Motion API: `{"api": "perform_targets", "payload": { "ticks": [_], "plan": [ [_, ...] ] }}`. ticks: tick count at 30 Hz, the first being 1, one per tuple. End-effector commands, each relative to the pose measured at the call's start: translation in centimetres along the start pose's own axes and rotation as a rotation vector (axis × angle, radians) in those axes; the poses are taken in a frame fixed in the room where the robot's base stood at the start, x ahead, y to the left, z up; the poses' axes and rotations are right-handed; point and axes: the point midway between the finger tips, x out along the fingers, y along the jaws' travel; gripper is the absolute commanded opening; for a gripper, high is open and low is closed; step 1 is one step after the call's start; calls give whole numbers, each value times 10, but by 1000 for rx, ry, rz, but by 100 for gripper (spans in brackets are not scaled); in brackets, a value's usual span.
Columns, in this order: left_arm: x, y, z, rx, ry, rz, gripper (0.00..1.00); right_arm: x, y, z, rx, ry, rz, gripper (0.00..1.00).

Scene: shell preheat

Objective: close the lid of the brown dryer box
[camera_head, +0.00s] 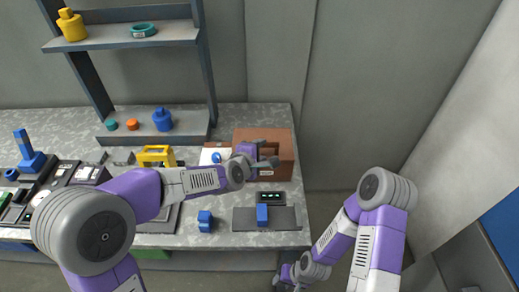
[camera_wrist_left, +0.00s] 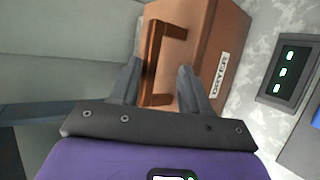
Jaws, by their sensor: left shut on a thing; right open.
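The brown dryer box (camera_head: 285,168) stands at the right end of the workbench, its front partly hidden by my left gripper. In the left wrist view the box (camera_wrist_left: 218,32) shows a label and a brown bar handle (camera_wrist_left: 153,62). My left gripper (camera_head: 270,155) is at the box, its fingers (camera_wrist_left: 162,88) on either side of the handle and shut on it. How far the lid stands open I cannot tell. My right gripper (camera_head: 286,279) is open, low at the bottom edge of the head view, away from the box.
A dark panel with green lights (camera_head: 271,197) lies in front of the box. A grey mat (camera_head: 285,218) holds a blue block (camera_head: 262,214), with another blue part (camera_head: 205,221) to its left. A yellow fixture (camera_head: 156,155) stands further left. A wall rises behind.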

Motion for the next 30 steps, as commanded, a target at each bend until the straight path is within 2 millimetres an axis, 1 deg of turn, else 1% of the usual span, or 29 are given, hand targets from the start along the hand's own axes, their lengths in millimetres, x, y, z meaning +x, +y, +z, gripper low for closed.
{"api": "perform_targets", "payload": {
  "ticks": [1, 5, 7, 15, 18, 21, 25, 30],
  "plan": [
    [2, -11, -4, -3, 5, -26, 40, 0, 0, 0, 0, 0, 0, 40],
    [0, -10, -3, -1, 4, -25, 40, 0, 0, 0, 0, 0, 0, 40],
    [-6, -9, -3, -1, 4, -24, 40, -1, 0, 0, 0, 0, 0, 40],
    [-51, -3, -1, -2, 3, -10, 40, -10, -4, 1, 0, 0, 0, 40],
    [-64, -2, 0, -2, 2, -5, 40, -12, -4, 1, 0, -1, 0, 40],
    [-73, -1, 0, 0, 1, -3, 40, -13, -5, 1, 0, 0, 0, 40],
    [-78, -1, 0, 1, 1, 0, 40, -14, -5, 1, 0, 0, 0, 40],
    [-78, -1, 1, 1, 0, 1, 40, -14, -5, 1, 0, 0, 0, 40]
  ]
}}
